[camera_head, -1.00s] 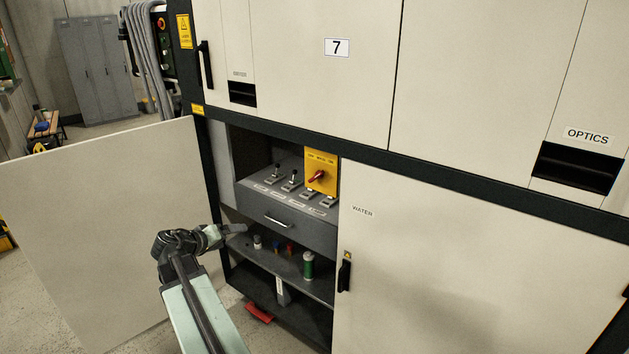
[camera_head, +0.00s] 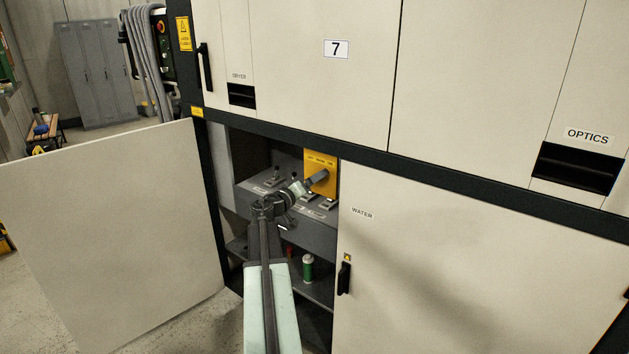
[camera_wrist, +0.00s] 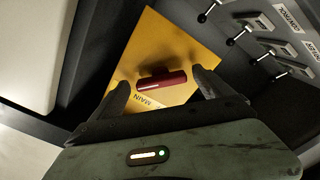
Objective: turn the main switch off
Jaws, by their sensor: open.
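The main switch is a red handle (camera_wrist: 162,81) on a yellow plate (camera_wrist: 175,40) printed "MAIN" in the wrist view. In the head view the yellow plate (camera_head: 321,157) stands at the back right of the open compartment, and the red handle is hidden behind my gripper. My gripper (camera_head: 318,180) reaches into the compartment in front of the plate. In the wrist view my gripper (camera_wrist: 163,80) is open, with one finger on each side of the red handle. I cannot tell whether either finger touches it.
Several black-knobbed levers (camera_wrist: 231,42) stand close on the right in the wrist view. The open cabinet door (camera_head: 110,230) is left of my arm. The shut WATER door (camera_head: 450,270) borders the compartment on the right. A green can (camera_head: 308,268) stands on the shelf below.

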